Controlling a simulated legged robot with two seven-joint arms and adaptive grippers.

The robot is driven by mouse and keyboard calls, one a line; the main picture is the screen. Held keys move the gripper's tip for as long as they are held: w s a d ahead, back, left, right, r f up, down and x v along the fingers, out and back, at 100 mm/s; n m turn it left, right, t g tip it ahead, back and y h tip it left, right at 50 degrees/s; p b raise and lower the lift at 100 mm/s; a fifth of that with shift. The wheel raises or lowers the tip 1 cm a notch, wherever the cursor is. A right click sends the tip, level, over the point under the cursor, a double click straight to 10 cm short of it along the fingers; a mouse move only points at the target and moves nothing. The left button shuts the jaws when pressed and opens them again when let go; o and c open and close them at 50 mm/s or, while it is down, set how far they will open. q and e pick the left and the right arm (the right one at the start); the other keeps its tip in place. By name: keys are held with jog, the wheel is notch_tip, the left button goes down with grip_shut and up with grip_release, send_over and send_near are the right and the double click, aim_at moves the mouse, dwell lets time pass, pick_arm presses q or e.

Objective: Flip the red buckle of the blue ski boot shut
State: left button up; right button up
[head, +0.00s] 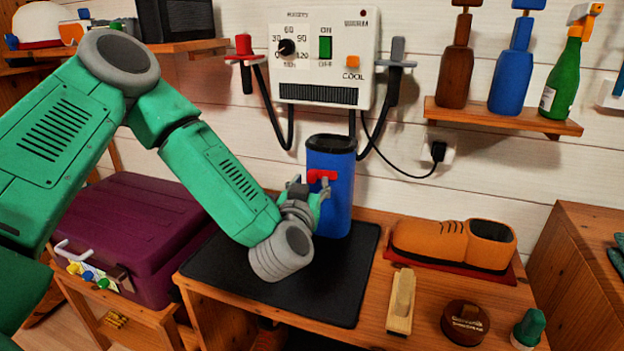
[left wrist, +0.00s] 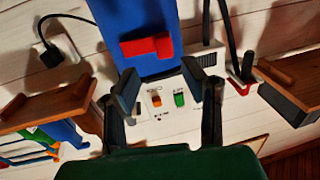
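The blue ski boot (head: 340,200) stands upright on a black mat (head: 345,290) on the wooden bench, its dark open top facing up. Its red buckle (head: 322,176) is on the upper front of the shaft; I cannot tell its exact angle. In the left wrist view, which is turned over, the boot (left wrist: 115,18) fills the top and the red buckle (left wrist: 147,47) shows as a stepped bar. My left gripper (head: 312,191) is at the boot's front, just by the buckle. In the left wrist view its fingers (left wrist: 164,80) are apart, with nothing between them. My right gripper is out of view.
A boot dryer panel (head: 325,60) with hanging hoses is on the wall behind. An orange boot (head: 445,243) on a red mat, a wooden brush (head: 401,300) and a round tin (head: 465,322) lie to the right. A purple case (head: 135,235) is at left. A bottle shelf (head: 500,118) is upper right.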

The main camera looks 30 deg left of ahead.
aim_at(308, 174)
pick_arm(q)
jog(key=x, duration=0.2)
jog(key=shift+w+d, duration=0.1)
jog(key=shift+w, duration=0.2)
jog(key=shift+w+a+f, duration=0.1)
jog(key=shift+w+a, duration=0.4)
jog(key=shift+a, duration=0.3)
jog(key=shift+a+f, duration=0.15)
jog(key=shift+a, duration=0.35)
jog(key=shift+d+r, duration=0.2)
jog(key=shift+d, duration=0.35)
grip_shut()
jog(key=shift+w+d+r, duration=0.1)
jog(key=shift+d, duration=0.15)
jog(key=shift+w+a+r+m+t+h+p, duration=0.2)
jog(key=shift+a+m+t+h+p, duration=0.15)
jog(key=shift+m+h+p, duration=0.35)
jog(key=shift+a+h, duration=0.25)
jog(key=shift+h, duration=0.15)
jog(key=shift+a+f+h, duration=0.2)
jog(key=shift+h, duration=0.1)
jog(key=shift+f, duration=0.1)
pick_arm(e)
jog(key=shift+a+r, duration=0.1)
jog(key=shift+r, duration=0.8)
